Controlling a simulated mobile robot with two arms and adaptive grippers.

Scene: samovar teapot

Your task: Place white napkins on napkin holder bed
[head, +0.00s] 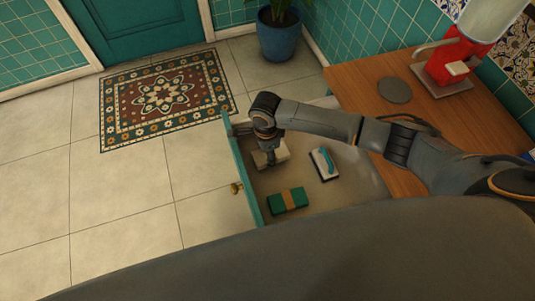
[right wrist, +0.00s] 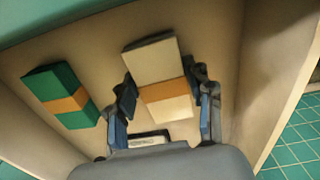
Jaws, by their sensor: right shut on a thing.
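A stack of white napkins (head: 278,153) with an orange band lies inside the open drawer, partly covered by my right gripper (head: 268,155). In the right wrist view, the white napkins (right wrist: 153,62) sit between the two fingers of my right gripper (right wrist: 166,112), which is shut on them across the band. A white-edged object with a teal arched bar, which looks like the napkin holder (head: 323,165), lies to the right in the drawer. Part of it shows in the right wrist view (right wrist: 148,140). My left gripper is not in view.
A green napkin stack (head: 288,201) with an orange band lies in the drawer near its front. The drawer's teal front (head: 243,180) and pale walls surround these things. A wooden counter (head: 365,90) holds a grey disc (head: 395,90) and a red appliance (head: 450,65).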

